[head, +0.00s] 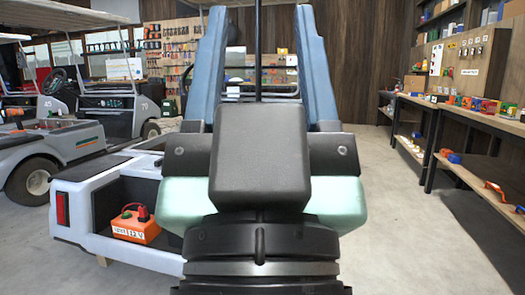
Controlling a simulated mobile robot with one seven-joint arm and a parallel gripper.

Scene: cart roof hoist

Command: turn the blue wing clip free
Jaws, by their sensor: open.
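I cannot make out a blue wing clip in the head view. My gripper does not show in this view. A white cart body (135,247) with a red tail light stands at left of centre, and its right part is hidden behind the large dark, mint and blue structure in the middle. An orange 12 V battery box (136,226) with red and black terminals sits in the cart's open bay. A dark frame with bars (275,68) shows between the blue uprights, too far blocked to tell its details.
Other carts (38,150) stand at the left. A pegboard of tools (181,49) hangs on the back wall. Workbenches (480,122) with small coloured parts line the right wall. The grey floor (400,225) between the middle and the benches is clear.

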